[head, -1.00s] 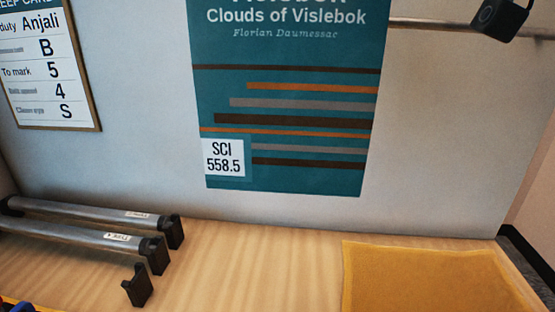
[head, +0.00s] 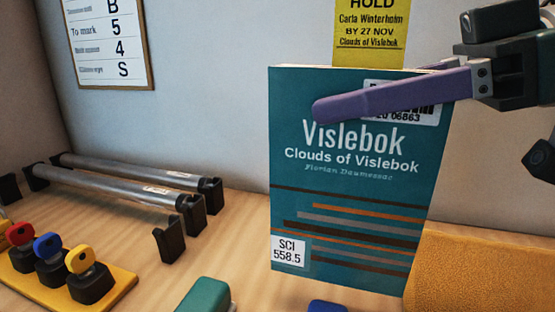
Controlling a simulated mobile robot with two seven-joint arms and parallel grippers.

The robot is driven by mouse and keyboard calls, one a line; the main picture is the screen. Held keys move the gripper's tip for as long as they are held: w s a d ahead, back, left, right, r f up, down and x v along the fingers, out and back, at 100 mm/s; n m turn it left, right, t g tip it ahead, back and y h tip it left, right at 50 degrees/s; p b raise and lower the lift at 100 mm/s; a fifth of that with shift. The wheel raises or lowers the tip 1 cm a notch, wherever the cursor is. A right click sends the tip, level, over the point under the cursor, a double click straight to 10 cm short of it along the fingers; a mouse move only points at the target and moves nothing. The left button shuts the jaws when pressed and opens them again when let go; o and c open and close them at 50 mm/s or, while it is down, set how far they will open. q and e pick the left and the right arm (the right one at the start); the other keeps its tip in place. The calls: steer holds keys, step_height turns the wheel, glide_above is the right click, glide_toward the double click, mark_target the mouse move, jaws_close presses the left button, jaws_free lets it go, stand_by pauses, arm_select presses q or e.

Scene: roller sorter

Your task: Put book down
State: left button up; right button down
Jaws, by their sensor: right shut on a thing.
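The teal book (head: 345,225), titled "Clouds of Vislebok", is upright with its cover facing me and tilts slightly. It carries an "SCI 558.5" label at lower left and a barcode label at the top. A yellow hold slip (head: 369,35) sticks up from its top edge. My right gripper (head: 385,97) comes in from the right and is shut on the book's upper part, with one purple finger across the cover. I cannot tell whether the book's lower edge touches the table. My left gripper is not in view.
Metal rollers (head: 130,185) in black holders lie on the wooden table (head: 235,240) at left. A yellow board (head: 50,290) bears coloured knobs. A teal object (head: 206,296) is at the front edge. An orange-yellow mat (head: 480,275) lies at right. A card (head: 112,45) hangs on the wall.

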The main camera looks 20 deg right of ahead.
mark_target(349, 175)
steer(key=shift+f+b, duration=0.45)
steer(key=shift+f, duration=2.75)
steer(key=shift+f, duration=0.15)
steer(key=shift+c, duration=1.8)
jaws_free()
